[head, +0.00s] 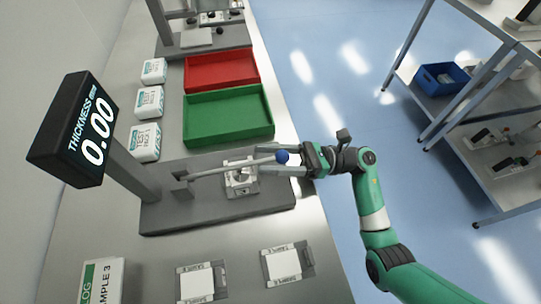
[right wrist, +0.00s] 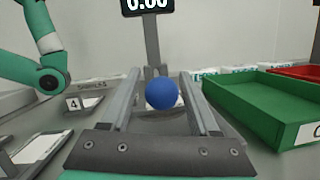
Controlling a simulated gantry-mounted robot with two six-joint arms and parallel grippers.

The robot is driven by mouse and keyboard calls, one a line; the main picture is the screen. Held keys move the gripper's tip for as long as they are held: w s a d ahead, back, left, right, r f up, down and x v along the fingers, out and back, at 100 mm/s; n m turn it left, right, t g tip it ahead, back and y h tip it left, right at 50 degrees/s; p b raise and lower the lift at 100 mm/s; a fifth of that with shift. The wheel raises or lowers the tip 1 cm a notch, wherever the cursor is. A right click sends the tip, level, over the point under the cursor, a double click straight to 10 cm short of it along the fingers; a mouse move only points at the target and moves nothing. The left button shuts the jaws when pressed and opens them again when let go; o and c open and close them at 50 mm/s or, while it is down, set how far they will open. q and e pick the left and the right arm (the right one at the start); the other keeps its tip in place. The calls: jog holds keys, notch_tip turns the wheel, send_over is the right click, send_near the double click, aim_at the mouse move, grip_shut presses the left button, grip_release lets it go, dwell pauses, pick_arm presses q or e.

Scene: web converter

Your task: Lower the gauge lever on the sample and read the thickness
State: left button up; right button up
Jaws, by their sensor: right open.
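The thickness gauge has a grey base (head: 215,208) and a post carrying a black display (head: 75,128) that reads 0.00. The display also shows at the top of the right wrist view (right wrist: 147,4). The gauge lever (head: 225,169) is a thin grey rod ending in a blue ball (head: 283,157). A sample (head: 240,180) in a white holder sits on the base below the lever. My right gripper (head: 268,160) is open around the ball. In the right wrist view the ball (right wrist: 162,93) shows between the two fingers; contact cannot be told. My left gripper is not in view.
A green tray (head: 228,134) and a red tray (head: 222,71) lie behind the gauge, with white labelled packs (head: 149,102) beside them. Sample cards (head: 287,263) lie in front. Shelving (head: 470,100) stands right, across open blue floor.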

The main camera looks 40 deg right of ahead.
jog(key=shift+d, duration=0.1)
jog(key=v, duration=1.1)
jog(key=shift+d, duration=0.15)
jog(key=shift+s+f, duration=0.1)
jog(key=shift+s, duration=0.05)
